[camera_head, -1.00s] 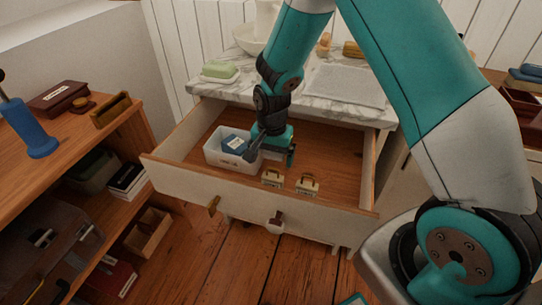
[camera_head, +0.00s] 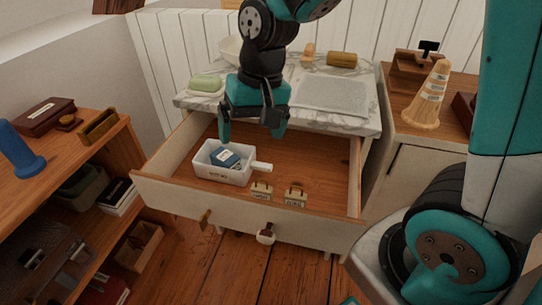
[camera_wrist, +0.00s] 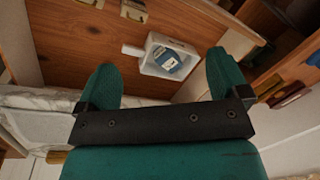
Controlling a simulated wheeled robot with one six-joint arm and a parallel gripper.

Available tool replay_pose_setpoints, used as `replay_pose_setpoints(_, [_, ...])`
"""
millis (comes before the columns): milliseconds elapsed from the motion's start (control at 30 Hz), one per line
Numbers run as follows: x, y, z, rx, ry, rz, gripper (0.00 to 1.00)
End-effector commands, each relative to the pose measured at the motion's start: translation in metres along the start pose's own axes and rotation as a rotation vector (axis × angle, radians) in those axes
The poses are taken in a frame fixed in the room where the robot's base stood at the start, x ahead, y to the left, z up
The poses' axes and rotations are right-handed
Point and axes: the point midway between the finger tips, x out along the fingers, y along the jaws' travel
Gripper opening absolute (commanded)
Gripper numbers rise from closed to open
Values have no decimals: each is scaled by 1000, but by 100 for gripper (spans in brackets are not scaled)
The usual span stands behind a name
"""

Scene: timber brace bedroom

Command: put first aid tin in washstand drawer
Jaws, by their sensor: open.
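A small blue tin (camera_head: 226,158) with a pale label lies in a white handled tub (camera_head: 232,177). I take it for the first aid tin, but its label is too small to read. The tub stands inside the pulled-out washstand drawer (camera_head: 300,160), towards its left side. My gripper (camera_head: 251,133) is open and empty above the drawer, near the back edge of the tub and apart from it. In the wrist view, the tin (camera_wrist: 167,61) and tub (camera_wrist: 150,64) show beyond the spread fingers of my gripper (camera_wrist: 160,68).
Two small cream labelled pieces (camera_head: 262,190) stand near the drawer's front. The marble top (camera_head: 300,72) above holds green soap (camera_head: 206,84) and a grey mat (camera_head: 332,94). A wooden shelf (camera_head: 85,150) stands left; a cone (camera_head: 432,97) is on the right cabinet.

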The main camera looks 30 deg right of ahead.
Motion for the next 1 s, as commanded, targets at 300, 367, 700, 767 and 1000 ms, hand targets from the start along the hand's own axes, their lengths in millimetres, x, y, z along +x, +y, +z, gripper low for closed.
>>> replay_pose_setpoints(300, [-49, -26, 136, -687, 10, -168, 93])
replay_pose_setpoints(367, [-50, -28, 146, -738, 11, -180, 93])
replay_pose_setpoints(700, [-51, -29, 151, -769, 12, -186, 93])
replay_pose_setpoints(767, [-51, -29, 151, -768, 12, -186, 93])
replay_pose_setpoints(1000, [-51, -29, 151, -767, 13, -186, 93])
